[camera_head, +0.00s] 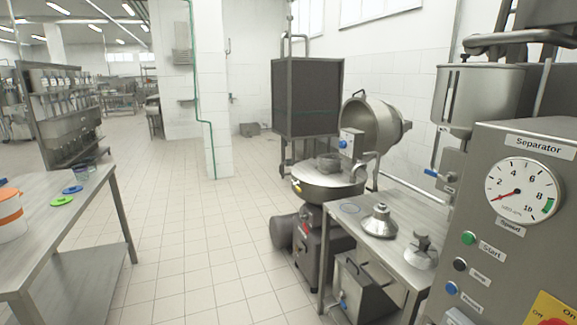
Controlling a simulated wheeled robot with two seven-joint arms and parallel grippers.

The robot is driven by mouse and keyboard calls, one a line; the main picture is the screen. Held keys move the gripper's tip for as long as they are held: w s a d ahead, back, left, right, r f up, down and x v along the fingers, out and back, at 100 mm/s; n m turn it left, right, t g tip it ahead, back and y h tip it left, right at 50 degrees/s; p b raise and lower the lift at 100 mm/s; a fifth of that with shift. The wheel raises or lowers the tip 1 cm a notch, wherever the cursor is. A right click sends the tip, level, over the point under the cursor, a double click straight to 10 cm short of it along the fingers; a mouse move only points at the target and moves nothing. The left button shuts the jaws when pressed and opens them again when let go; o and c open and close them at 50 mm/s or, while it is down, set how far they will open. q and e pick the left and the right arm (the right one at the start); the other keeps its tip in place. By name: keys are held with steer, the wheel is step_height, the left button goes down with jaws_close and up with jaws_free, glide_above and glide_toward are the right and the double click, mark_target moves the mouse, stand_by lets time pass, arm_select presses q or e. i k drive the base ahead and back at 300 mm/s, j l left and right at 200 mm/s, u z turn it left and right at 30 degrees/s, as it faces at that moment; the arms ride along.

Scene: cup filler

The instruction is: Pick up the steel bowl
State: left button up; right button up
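I cannot tell for sure which thing is the steel bowl. A small dark grey bowl-like vessel (328,163) sits on the round steel top (326,190) of a machine right of centre. Behind it, a large round steel vessel (373,122) is tilted, with its mouth towards the left. A cone-shaped steel part (379,221) and a knobbed steel part (421,251) stand on the steel table at the right. Neither of my grippers is in view.
A steel table (62,232) at the left holds an orange-and-white bucket (9,215), a green lid (62,200) and small cups. The separator panel (510,220) fills the near right. A dark box-shaped unit (307,98) stands behind. The tiled floor (190,250) between the tables is clear.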

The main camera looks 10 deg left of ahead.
mark_target(330, 162)
steer(key=u, duration=0.6)
steer(key=i+u, duration=0.1)
steer(key=i, duration=2.8)
steer(key=i+j+z, duration=0.15)
steer(key=i, duration=1.05)
steer(key=i+j+z, duration=0.15)
steer(key=i, duration=0.4)
